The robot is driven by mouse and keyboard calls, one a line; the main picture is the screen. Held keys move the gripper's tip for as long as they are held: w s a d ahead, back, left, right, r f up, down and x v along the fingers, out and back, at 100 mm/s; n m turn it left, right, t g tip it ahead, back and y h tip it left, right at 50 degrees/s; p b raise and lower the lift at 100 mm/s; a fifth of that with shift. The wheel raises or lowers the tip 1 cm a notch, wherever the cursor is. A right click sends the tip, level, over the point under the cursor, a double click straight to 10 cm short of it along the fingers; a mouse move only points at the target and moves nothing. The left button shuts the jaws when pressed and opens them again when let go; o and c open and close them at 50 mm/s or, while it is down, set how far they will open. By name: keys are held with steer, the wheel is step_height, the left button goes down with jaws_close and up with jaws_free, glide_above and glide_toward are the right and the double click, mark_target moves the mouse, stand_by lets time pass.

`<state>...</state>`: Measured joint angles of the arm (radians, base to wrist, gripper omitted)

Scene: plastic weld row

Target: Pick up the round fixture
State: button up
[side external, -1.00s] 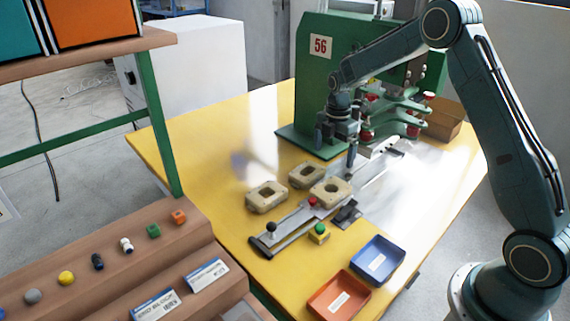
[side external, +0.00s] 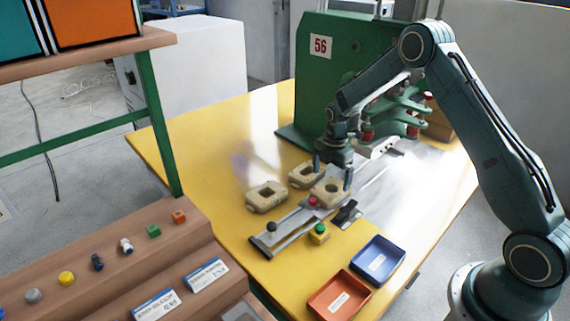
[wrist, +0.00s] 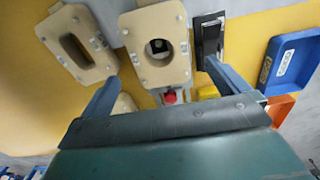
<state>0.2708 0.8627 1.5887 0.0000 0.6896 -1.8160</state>
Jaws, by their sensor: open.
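The round fixture (side external: 331,198) is a beige block with a round hole, on the metal rail on the yellow table. It also shows in the wrist view (wrist: 148,70). My gripper (side external: 333,176) is open just above it, one finger to either side in the side view. In the wrist view the fixture lies between and beyond the fingertips (wrist: 162,70). Whether the fingers touch it, I cannot tell. A second beige fixture with an elongated hole (wrist: 98,62) lies beside it, and a third beige fixture (side external: 266,203) lies further left, mostly hidden by a finger in the wrist view.
A black clamp (wrist: 209,38) lies close on the round fixture's right. A red button (side external: 313,201) and a green-topped yellow button (side external: 319,233) are near. A blue tray (side external: 377,260) and an orange tray (side external: 339,295) stand at front. The green machine (side external: 325,85) rises behind.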

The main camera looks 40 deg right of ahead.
steer(key=shift+d+f, duration=0.2)
steer(key=shift+f, duration=2.4)
steer(key=c, duration=1.1)
steer(key=shift+c, duration=0.2)
steer(key=shift+r, duration=0.2)
step_height(320, 180, up, 20)
steer(key=shift+f, duration=0.15)
step_height(320, 180, up, 5)
glide_above(331, 185)
steer(key=s+a, duration=0.1)
steer(key=a, duration=0.1)
steer(key=shift+s+a, duration=0.1)
steer(key=shift+s, duration=0.1)
